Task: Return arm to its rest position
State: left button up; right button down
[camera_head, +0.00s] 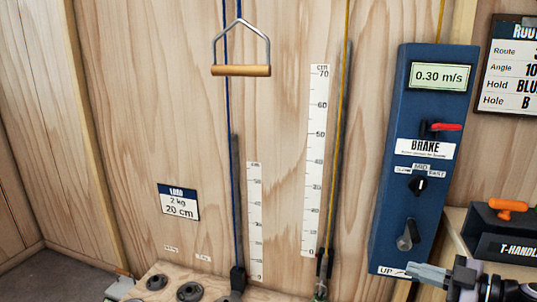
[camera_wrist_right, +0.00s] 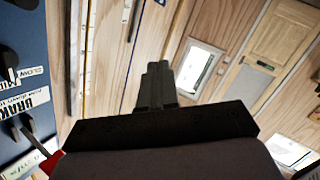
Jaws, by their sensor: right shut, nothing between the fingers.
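My right gripper (camera_head: 428,275) is at the lower right of the head view, just below the blue control panel (camera_head: 405,130). Its fingers are closed together with nothing between them. In the right wrist view the closed fingers (camera_wrist_right: 157,85) point up past the dark gripper body, toward the wooden wall. The blue panel also shows at the left edge of that view. A small grey part (camera_head: 117,288) at the bottom left edge of the head view may belong to my left gripper, but too little shows to tell.
A wooden handle (camera_head: 241,70) hangs on a blue rope by the wall. The panel carries a red brake lever (camera_head: 446,127) and a 0.30 m/s display (camera_head: 440,76). Weights (camera_head: 190,291) sit on a ledge below. A T-handle holder (camera_head: 505,245) stands at right, close to the right gripper.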

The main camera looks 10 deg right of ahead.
jog(key=s+a+f+m+g+h+p, duration=0.2)
jog(key=s+a+f+m+h, duration=0.5)
jog(key=s+a+f, duration=1)
notch_tip(320, 180, down, 4)
jog(key=a+m, duration=0.2)
jog(key=m, duration=0.1)
jog(key=shift+s+a+m, duration=0.15)
jog(key=shift+a+m, duration=0.25)
jog(key=shift+d+h, duration=0.1)
jog(key=shift+h, duration=0.2)
